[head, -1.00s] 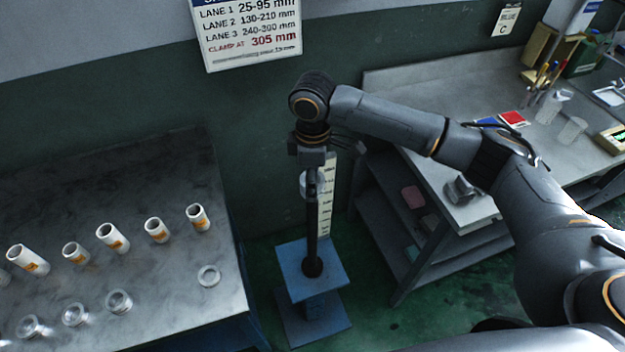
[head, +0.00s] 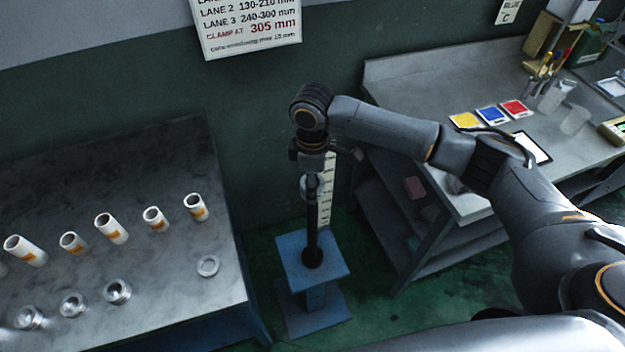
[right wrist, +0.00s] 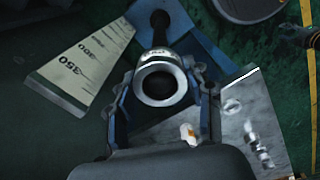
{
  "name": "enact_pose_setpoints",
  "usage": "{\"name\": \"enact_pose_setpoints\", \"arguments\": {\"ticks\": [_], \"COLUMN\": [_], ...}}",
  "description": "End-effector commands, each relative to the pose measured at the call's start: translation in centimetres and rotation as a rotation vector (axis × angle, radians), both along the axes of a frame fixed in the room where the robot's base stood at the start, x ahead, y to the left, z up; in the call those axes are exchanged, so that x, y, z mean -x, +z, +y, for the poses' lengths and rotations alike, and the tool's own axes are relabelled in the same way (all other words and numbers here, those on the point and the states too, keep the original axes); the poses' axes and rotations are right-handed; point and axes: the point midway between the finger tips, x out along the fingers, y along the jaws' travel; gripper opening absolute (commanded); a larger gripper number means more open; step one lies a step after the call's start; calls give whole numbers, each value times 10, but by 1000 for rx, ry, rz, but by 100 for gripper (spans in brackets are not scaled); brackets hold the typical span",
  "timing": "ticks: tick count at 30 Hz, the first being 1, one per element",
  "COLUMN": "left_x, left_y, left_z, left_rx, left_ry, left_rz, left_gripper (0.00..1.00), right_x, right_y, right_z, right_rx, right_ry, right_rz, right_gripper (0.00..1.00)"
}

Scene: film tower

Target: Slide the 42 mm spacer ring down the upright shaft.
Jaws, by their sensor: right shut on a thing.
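My right gripper (right wrist: 160,100) is shut on a pale metal ring (right wrist: 160,82), with a blue finger on each side of it. In the head view the gripper (head: 313,170) points down over the upper part of the dark upright shaft (head: 312,225), and the ring shows pale there, partly hidden. In the right wrist view the shaft (right wrist: 160,40) runs up to the ring's far side. The ring's opening looks dark, and I cannot tell how far the shaft passes through it. The shaft stands on a blue pedestal (head: 335,266). My left gripper is not in view.
A pale graduated scale (head: 327,205) stands close behind the shaft. A metal table (head: 150,290) at left holds white tubes, several metal rings and a loose flat ring (head: 208,266). A grey bench (head: 420,78) stands at right. Green floor (head: 375,290) is free around the pedestal.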

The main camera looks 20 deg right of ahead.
Motion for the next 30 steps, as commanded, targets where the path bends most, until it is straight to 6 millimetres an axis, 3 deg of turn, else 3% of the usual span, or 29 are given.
{"name": "enact_pose_setpoints", "arguments": {"ticks": [3,4,7,20,30], "left_x": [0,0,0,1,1], "left_y": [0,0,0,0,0], "left_z": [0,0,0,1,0], "left_rx": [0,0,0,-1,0], "left_ry": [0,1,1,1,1], "left_rz": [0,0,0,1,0], "left_gripper": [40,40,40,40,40], "right_x": [0,0,0,-1,-1], "right_y": [1,1,1,7,74], "right_z": [0,0,0,0,0], "right_rx": [-1,-1,-1,-2,-2], "right_ry": [0,0,0,-1,0], "right_rz": [0,0,0,-2,-4], "right_gripper": [15,58,78,78,78]}}
